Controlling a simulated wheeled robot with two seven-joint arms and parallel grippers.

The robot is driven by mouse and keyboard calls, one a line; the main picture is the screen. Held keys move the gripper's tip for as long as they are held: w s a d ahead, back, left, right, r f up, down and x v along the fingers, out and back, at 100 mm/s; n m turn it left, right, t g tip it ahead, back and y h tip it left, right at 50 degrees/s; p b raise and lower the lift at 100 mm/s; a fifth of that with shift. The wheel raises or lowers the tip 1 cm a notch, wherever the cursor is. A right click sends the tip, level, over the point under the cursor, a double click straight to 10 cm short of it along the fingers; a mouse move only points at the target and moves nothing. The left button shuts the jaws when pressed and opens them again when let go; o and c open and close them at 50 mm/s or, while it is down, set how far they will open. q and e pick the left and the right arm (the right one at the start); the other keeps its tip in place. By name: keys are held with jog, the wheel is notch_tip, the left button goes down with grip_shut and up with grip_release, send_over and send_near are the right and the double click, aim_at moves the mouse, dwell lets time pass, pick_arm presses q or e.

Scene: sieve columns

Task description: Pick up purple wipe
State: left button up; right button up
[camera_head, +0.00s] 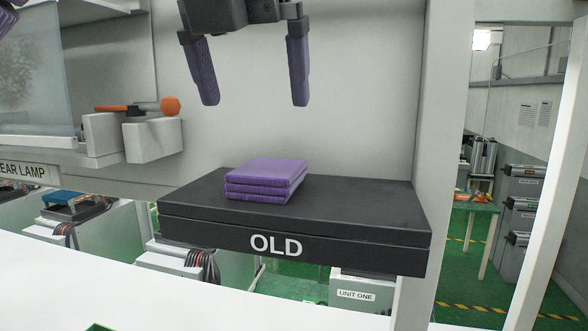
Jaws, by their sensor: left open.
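The purple wipe (266,171) is a folded square, the top one in a neat stack of purple wipes on a black platform (360,207) marked "OLD". The stack lies on the left-middle part of the platform top. My left gripper (255,104) hangs from the top of the view, above the stack and apart from it. Its two purple-padded fingers point down and are spread wide, with nothing between them. My right gripper does not show clearly anywhere in the view.
A grey panel (330,130) stands behind the platform, and a pale post (440,130) stands at its right. A white box (153,138) with an orange-ended handle (170,106) juts out at the left. The platform's right half is bare. A white surface (100,285) lies in front.

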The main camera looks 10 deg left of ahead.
aim_at(262, 170)
pick_arm(q)
jog(key=shift+s+a+f+b, duration=0.15)
jog(key=shift+s+f, duration=0.15)
jog(key=shift+f, duration=0.3)
jog(key=shift+s+d+f+b, duration=0.15)
jog(key=shift+s+f, duration=0.1)
jog(key=shift+f, duration=0.35)
jog(key=x, duration=0.5)
jog(key=shift+w+d, duration=0.1)
jog(key=shift+w, duration=0.35)
jog(key=shift+s+f, duration=0.1)
jog(key=shift+f, duration=0.15)
jog(key=shift+s, duration=0.25)
jog(key=shift+w, duration=0.25)
jog(key=c, duration=0.9)
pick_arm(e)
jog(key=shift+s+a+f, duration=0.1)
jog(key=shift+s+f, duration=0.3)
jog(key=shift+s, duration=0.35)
